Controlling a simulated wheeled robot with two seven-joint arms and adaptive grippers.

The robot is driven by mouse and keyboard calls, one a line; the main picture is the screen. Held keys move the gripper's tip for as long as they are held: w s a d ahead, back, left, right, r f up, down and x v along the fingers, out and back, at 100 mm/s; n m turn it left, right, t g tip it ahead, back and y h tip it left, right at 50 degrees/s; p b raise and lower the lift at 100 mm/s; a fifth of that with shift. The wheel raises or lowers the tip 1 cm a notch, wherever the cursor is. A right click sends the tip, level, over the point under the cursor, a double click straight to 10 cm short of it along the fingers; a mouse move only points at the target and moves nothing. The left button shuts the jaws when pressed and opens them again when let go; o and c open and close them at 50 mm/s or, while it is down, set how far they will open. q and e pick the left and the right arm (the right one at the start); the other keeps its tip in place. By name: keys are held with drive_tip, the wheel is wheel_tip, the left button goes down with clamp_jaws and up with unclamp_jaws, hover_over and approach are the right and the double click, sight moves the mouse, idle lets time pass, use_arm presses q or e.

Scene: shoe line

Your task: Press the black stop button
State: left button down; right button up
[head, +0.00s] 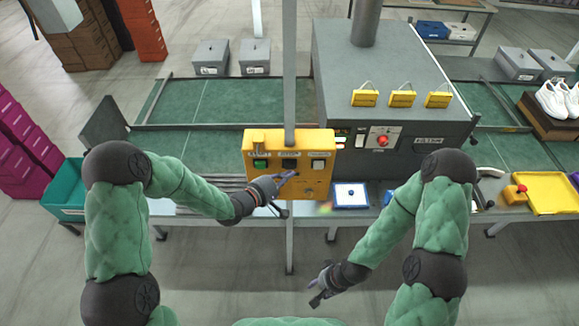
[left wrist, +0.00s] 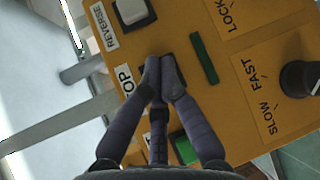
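The yellow control box (head: 300,187) stands on a post in the middle of the head view. The left wrist view shows its yellow face (left wrist: 225,105) close up. My left gripper (head: 290,175) is at the front of the box. In the left wrist view its fingertips (left wrist: 160,62) are together with nothing visible between them, beside a label reading "TOP", its first letter covered. The fingers hide most of the black stop button there, so contact cannot be told. My right gripper (head: 318,285) hangs low, away from the box; its finger opening is unclear.
A green button (left wrist: 186,148) and a white button (left wrist: 131,11) labelled REVERSE flank the stop position. A black speed knob (left wrist: 299,79) is on the same face. A grey machine (head: 365,75) with a red button (head: 382,141) stands behind right. A blue-edged tray (head: 350,195) lies right of the box.

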use_arm(q)
drive_tip(key=shift+s, duration=2.55)
drive_tip(key=s+a+f+m+g+y+b, duration=0.2)
drive_tip(key=s+a+f+y+b, duration=0.3)
drive_tip(key=f, duration=0.9)
drive_tip(key=s+a+f+m+g+b, duration=0.1)
drive_tip(key=s+f+g+b, duration=0.1)
drive_tip(key=f+b, duration=0.9)
drive_tip(key=s+a+f+m+g+b, duration=0.1)
drive_tip(key=s+f+m+g+b, duration=0.1)
drive_tip(key=s+f, duration=0.6)
drive_tip(key=s+a+f+m+g+y+b, duration=0.1)
drive_tip(key=s+f+b, duration=0.5)
drive_tip(key=f, duration=0.9)
drive_tip(key=s+a+m+g, duration=0.1)
drive_tip(key=m+g, duration=0.1)
drive_tip(key=g, duration=0.1)
drive_tip(key=shift+s+g+y, duration=0.3)
drive_tip(key=shift+s, duration=0.05)
